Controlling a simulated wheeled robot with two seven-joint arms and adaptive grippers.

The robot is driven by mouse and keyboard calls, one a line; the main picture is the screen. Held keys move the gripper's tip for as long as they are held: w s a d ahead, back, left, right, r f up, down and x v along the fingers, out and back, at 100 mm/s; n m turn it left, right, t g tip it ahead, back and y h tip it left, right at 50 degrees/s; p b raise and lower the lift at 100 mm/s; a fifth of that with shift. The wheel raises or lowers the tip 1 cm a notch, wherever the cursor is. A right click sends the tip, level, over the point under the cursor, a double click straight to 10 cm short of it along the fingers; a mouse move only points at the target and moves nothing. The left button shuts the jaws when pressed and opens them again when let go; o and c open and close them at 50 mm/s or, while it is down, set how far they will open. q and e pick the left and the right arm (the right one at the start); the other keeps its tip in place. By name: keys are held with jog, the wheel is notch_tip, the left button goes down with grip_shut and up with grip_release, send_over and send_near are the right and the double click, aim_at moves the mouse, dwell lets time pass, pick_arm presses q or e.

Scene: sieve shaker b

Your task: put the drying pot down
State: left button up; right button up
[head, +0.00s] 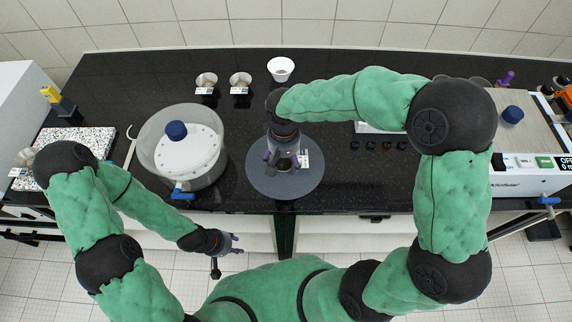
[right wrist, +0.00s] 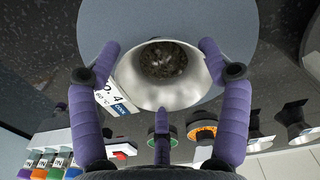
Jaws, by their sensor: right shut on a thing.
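The drying pot is a shiny metal cup with dark grainy stuff inside. It shows in the right wrist view (right wrist: 140,92) with a white label at its left. My right gripper (right wrist: 160,75) is shut on it, its purple fingers around the wall. In the head view the right gripper (head: 284,159) is over a round grey mat (head: 262,184) on the black bench and partly hides the pot. I cannot tell whether the pot touches the mat. My left gripper (head: 233,243) looks open and empty, in front of the bench edge.
A lidded clear vessel (head: 152,150) stands left of the mat. Two labelled pots (head: 206,79) (head: 240,79) and a white cup (head: 281,68) stand behind. A machine (head: 530,180) is at the right, a speckled slab (head: 92,137) at the left. Bare bench lies between the mat and these pots.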

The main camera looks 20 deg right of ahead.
aim_at(286, 164)
jog(key=shift+w+d+f, duration=0.1)
jog(key=shift+d+f, duration=0.1)
jog(key=shift+f, duration=0.1)
jog(key=shift+w+d+f+b, duration=0.1)
jog(key=shift+f+b, duration=0.35)
jog(key=shift+f, duration=1.2)
jog(key=o, duration=0.7)
jog(key=shift+f, duration=0.2)
jog(key=o, duration=0.4)
jog(key=shift+o, duration=0.2)
jog(key=shift+r, duration=0.15)
